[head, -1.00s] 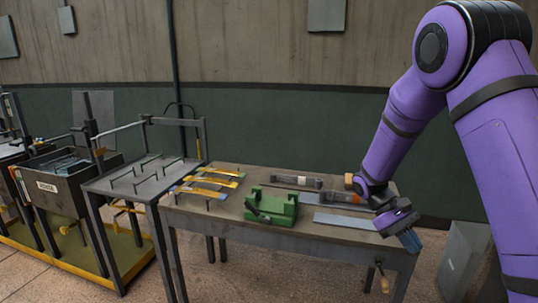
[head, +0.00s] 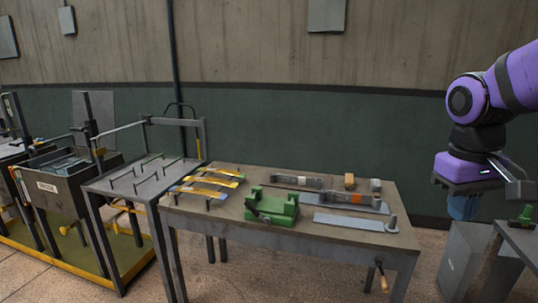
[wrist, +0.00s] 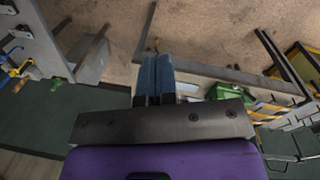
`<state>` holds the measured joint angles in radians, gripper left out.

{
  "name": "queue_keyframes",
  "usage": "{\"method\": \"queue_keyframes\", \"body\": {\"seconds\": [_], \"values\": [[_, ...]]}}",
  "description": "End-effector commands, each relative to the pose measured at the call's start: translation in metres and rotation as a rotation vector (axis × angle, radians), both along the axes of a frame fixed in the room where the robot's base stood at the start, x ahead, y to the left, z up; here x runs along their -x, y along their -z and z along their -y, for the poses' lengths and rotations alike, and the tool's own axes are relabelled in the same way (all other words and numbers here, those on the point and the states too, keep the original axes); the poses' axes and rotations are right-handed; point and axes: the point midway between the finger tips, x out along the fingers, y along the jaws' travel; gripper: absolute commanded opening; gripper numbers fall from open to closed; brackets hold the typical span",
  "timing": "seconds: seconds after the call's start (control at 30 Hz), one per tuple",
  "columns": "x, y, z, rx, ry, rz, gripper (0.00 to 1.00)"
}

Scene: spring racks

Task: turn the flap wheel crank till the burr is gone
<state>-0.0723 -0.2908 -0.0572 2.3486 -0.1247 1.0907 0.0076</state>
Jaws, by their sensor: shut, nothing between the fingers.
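My gripper (head: 462,207) hangs at the right of the head view, above a grey box and clear of the workbench. Its blue fingers are together and empty, and they also show in the wrist view (wrist: 153,78). A small green device (head: 525,213) stands on a grey table cut off by the head view's right edge; a green part (wrist: 230,92) shows beyond the fingers in the wrist view. I cannot make out a flap wheel, crank or burr there. A handle with a wooden grip (head: 381,281) hangs at the workbench's front right.
The workbench (head: 340,238) carries a green vise-like fixture (head: 272,207), yellow and blue leaf springs (head: 212,183), and flat grey strips. A grey box (head: 467,262) stands between the bench and the right table (head: 520,242). Racks and a bin stand at left.

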Motion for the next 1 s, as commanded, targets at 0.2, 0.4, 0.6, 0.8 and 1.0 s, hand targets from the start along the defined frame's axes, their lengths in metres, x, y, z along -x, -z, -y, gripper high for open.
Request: {"method": "queue_keyframes", "body": {"seconds": [0.2, 0.4, 0.6, 0.8, 1.0], "values": [[0.039, -0.023, -0.007, -0.052, 0.02, 0.193, 0.0], [0.07, -0.035, -0.013, -0.087, 0.035, 0.351, 0.0], [0.088, -0.04, -0.017, -0.106, 0.045, 0.446, 0.0], [0.092, -0.041, -0.018, -0.112, 0.047, 0.469, 0.0], [0.091, -0.041, -0.018, -0.111, 0.046, 0.468, 0.0]]}}
